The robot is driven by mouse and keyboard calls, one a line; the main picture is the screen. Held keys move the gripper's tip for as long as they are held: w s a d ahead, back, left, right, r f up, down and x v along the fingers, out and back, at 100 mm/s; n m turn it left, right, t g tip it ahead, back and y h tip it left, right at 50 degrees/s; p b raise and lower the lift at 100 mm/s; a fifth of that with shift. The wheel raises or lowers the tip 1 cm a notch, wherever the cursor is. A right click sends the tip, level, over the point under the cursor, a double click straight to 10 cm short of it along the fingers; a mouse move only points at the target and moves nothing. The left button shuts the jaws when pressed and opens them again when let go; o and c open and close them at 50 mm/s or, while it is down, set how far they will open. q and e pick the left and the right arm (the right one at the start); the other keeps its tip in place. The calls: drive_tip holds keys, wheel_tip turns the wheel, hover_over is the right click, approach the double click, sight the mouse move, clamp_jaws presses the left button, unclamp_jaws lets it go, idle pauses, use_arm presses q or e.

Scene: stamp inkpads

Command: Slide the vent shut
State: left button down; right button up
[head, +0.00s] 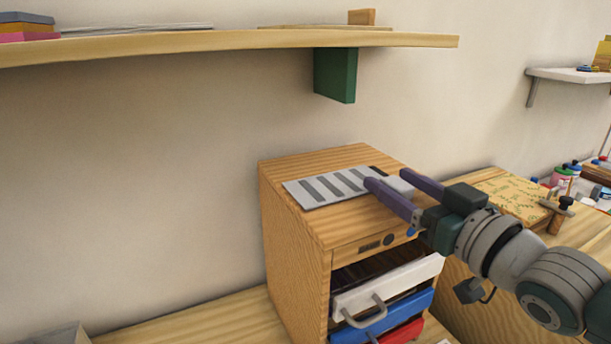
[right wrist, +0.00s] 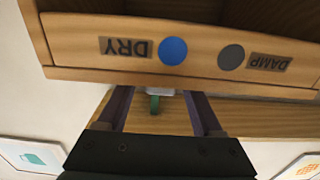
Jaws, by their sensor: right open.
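The vent (head: 325,186) is a pale grey slotted plate on top of the wooden cabinet (head: 292,240). It has several grey stripes and a darker strip at its right end; I cannot tell how far it is open. My right gripper (head: 388,178) is open, its two purple fingers over the cabinet's right top edge. A whitish tab (head: 398,187) shows between the fingers; a pale piece (right wrist: 160,91) also shows between them in the right wrist view. Contact is unclear. My left gripper is not in view.
The cabinet front has upside-down DRY (right wrist: 125,47) and DAMP (right wrist: 269,62) labels in the right wrist view, with blue and grey dots. White (head: 395,284), blue (head: 408,306) and red drawers sit below. A shelf (head: 220,40) with a green bracket (head: 336,75) hangs above.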

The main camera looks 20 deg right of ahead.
clamp_jaws()
idle(0.4)
idle(0.9)
